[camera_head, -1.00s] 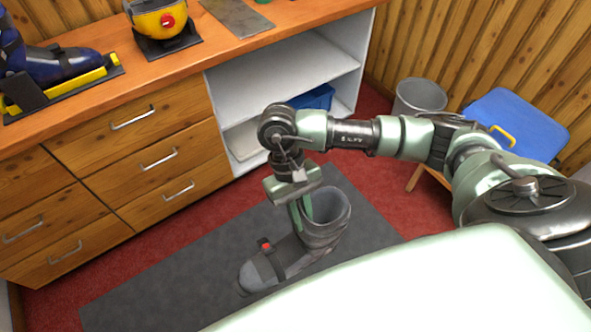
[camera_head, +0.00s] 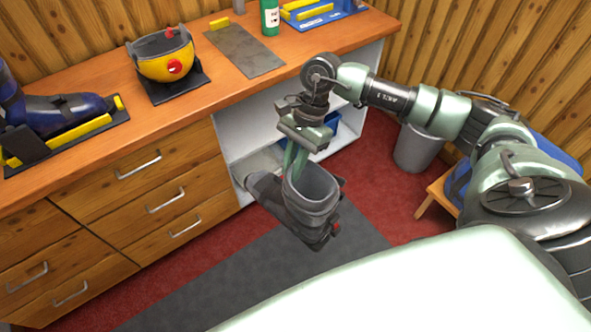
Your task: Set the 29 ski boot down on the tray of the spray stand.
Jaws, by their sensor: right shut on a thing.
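A grey ski boot (camera_head: 311,206) hangs from my right gripper (camera_head: 294,158) above the floor, in front of the open shelves. Its cuff opening faces up toward the camera, and a small red part shows at its lower right. The gripper's green fingers are shut on the cuff rim. No 29 can be read on the boot. A flat grey plate (camera_head: 241,52) lies on the bench beside a green bottle (camera_head: 270,18); I cannot tell whether it is the spray stand's tray. My left gripper is out of view.
A blue-yellow rack (camera_head: 318,12) is at the back. A grey bin (camera_head: 417,148) stands right, on red carpet.

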